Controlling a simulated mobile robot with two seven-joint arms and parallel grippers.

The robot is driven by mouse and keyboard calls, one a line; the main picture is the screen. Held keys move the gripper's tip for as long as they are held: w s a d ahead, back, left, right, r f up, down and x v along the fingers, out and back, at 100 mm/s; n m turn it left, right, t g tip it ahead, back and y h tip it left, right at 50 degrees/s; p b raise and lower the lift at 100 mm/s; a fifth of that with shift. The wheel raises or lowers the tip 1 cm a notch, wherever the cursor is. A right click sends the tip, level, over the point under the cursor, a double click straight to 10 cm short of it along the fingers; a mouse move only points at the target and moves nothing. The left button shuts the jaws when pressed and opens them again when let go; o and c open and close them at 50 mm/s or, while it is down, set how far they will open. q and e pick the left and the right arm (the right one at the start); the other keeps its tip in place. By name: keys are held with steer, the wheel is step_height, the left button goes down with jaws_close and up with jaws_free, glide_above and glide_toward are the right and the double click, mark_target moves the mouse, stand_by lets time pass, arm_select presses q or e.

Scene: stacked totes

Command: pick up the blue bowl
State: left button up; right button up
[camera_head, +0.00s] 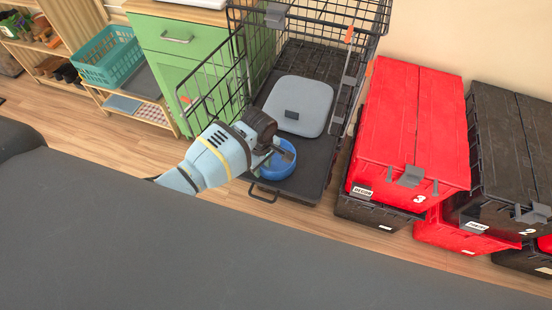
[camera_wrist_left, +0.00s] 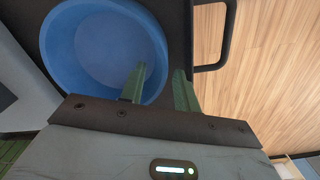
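The blue bowl (camera_head: 278,172) stands upright and looks empty, near the front edge of the dark tray of a wire crate (camera_head: 318,167). In the left wrist view the bowl (camera_wrist_left: 98,45) fills the upper left. My left gripper (camera_head: 269,155) reaches over the bowl's left side. In the left wrist view the left gripper (camera_wrist_left: 160,70) is open, with one finger over the inside of the bowl and the other outside its rim. A gap shows between the fingers, and I cannot tell whether either touches the bowl. My right gripper is not in view.
A grey cushion (camera_head: 299,106) lies behind the bowl in the crate. The crate's wire door (camera_head: 215,92) stands open at left. Red and black totes (camera_head: 412,125) are stacked at right. A green cabinet (camera_head: 178,65) and teal basket (camera_head: 107,58) are at left.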

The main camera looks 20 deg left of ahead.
arm_select(q)
steer(key=shift+f, duration=0.15)
steer(key=shift+c, duration=0.4)
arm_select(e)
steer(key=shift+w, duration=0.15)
arm_select(q)
jaws_close()
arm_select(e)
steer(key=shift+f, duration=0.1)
